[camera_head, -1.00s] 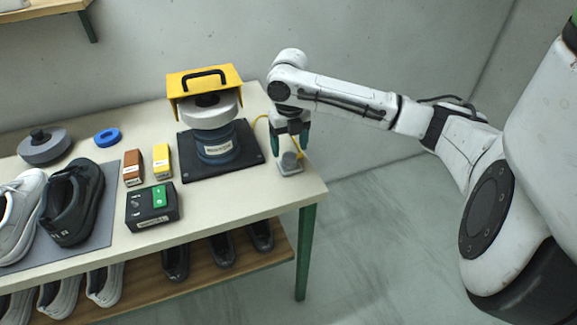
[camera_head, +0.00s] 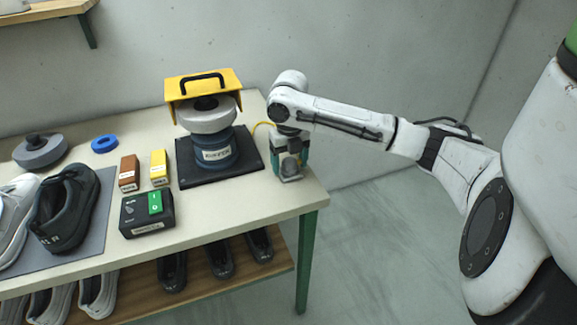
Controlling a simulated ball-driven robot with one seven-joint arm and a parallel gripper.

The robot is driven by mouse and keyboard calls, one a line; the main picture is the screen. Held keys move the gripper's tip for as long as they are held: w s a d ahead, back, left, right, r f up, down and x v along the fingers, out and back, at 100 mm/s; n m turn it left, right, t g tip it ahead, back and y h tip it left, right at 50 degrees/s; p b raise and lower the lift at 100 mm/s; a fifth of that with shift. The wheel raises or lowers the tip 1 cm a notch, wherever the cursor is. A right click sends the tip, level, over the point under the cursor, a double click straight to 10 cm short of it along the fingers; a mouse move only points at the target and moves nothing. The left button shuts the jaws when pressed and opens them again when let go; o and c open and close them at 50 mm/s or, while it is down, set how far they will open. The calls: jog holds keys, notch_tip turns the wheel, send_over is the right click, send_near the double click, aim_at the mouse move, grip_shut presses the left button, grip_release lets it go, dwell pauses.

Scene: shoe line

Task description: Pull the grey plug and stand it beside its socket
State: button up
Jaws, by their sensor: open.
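The grey plug (camera_head: 289,167) stands upright at its grey socket (camera_head: 292,179), near the right end of the table. The jaws are open, and I cannot tell whether either finger touches the plug. The plug's top and part of the socket are hidden by my gripper.
A machine with a yellow hood (camera_head: 203,83) on a black base plate (camera_head: 256,153) stands just left of my gripper. A black switch box (camera_head: 147,214), small brown and yellow blocks and shoes lie further left. Clear tabletop (camera_head: 250,200) lies in front of the machine.

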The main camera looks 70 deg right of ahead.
aim_at(289, 159)
jog(key=shift+c, duration=0.2)
dwell(0.7)
grip_shut()
jog(key=shift+r, duration=0.1)
dwell(0.4)
jog(key=shift+r+p, duration=0.1)
jog(key=shift+p, duration=0.2)
jog(key=shift+r+p, duration=2.25)
jog(key=shift+r, duration=0.6)
